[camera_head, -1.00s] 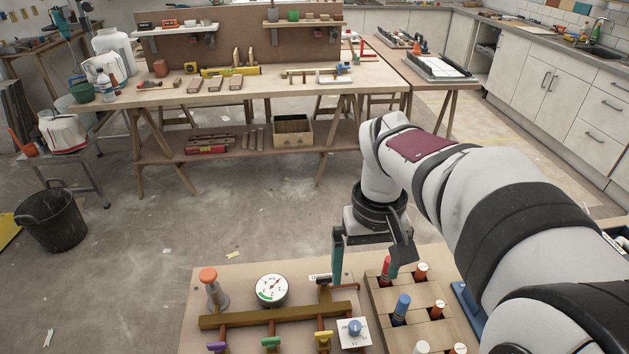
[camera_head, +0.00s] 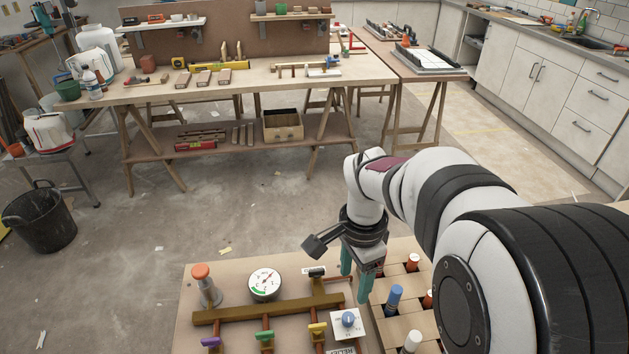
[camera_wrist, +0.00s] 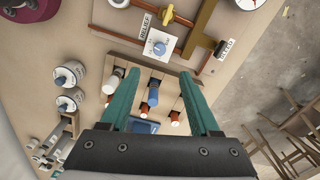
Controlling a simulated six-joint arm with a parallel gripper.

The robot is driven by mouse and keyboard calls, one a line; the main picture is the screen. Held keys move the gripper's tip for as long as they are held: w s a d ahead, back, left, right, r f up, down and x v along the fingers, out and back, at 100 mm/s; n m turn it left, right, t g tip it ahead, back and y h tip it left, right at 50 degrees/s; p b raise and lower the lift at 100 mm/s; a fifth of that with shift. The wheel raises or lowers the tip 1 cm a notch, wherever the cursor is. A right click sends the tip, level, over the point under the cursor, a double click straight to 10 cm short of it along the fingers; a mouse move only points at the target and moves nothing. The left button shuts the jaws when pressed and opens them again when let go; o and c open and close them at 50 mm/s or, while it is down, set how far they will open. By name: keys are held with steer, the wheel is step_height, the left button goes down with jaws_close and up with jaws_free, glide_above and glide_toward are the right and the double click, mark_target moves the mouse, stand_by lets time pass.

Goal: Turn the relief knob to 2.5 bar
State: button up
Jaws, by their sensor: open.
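The relief knob (camera_head: 347,319) is a blue knob on a white scale plate at the right of the pipe panel. In the wrist view the knob (camera_wrist: 159,48) lies beyond the fingertips, beside a RELIEF label (camera_wrist: 147,25). Its exact setting is too small to read. A round white pressure gauge (camera_head: 264,284) with a green band and a red needle stands on the panel; its reading is not legible. My gripper (camera_head: 356,280) is open and empty, with teal fingers, above the area between the panel and the peg rack. It touches nothing that I can see.
The peg rack (camera_head: 398,330) with blue, white and red pegs stands right of the knob. Two blue-topped dials (camera_wrist: 69,75) show at left in the wrist view.

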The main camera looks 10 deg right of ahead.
mark_target(348, 316)
step_height(348, 316, down, 13)
steer(key=shift+r, duration=0.1)
jaws_close()
stand_by(0.3)
